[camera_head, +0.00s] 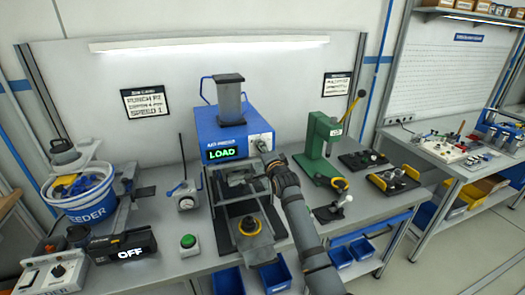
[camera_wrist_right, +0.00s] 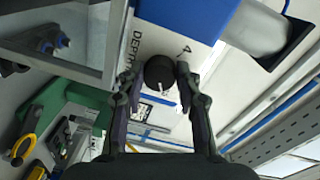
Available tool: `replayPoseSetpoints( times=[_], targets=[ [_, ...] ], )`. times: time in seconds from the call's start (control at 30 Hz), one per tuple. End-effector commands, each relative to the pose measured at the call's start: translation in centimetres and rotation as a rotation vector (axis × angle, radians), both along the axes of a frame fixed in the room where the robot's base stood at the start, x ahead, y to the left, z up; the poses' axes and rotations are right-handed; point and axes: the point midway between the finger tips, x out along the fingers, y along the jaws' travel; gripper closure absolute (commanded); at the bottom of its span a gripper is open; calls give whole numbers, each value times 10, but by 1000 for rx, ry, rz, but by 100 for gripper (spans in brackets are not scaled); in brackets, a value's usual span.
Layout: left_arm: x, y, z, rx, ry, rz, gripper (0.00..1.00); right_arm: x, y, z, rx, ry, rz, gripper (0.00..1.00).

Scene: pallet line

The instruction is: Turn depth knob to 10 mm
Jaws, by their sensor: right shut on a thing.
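The depth knob is a round black knob (camera_wrist_right: 159,71) on the pale side panel of the blue machine (camera_head: 222,137). In the right wrist view the word DEPTH, partly covered, is printed left of it and the digit 4 above right. A small white mark shows at the knob's lower edge. My right gripper (camera_wrist_right: 159,80) has a finger on either side of the knob and is shut on it. In the head view the right gripper (camera_head: 273,165) is at the machine's front right, and the knob there is hard to make out. My left gripper is not in view.
The machine's display (camera_head: 222,153) reads LOAD. A metal frame (camera_head: 213,190) stands below it, close to my right gripper. A green press (camera_head: 318,140) stands to the right. A green button (camera_head: 188,241) and a lever device (camera_head: 184,196) are to the left.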

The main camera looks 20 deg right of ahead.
Motion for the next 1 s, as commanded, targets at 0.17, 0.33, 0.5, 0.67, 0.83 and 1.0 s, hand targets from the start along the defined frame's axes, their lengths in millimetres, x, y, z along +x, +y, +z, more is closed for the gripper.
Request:
replayPoseSetpoints(
  times=[0.17,0.33,0.5,0.67,0.83,1.0],
  targets=[
    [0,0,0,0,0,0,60,0,0,0,-1,1,0,50],
    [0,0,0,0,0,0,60,0,0,0,-1,1,0,43],
    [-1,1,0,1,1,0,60,-1,0,0,-1,0,0,43],
    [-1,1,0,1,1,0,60,-17,0,-1,-1,0,0,43],
    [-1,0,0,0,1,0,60,-57,0,1,-2,1,0,43],
    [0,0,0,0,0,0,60,-95,-1,4,-2,1,0,43]
  ],
)
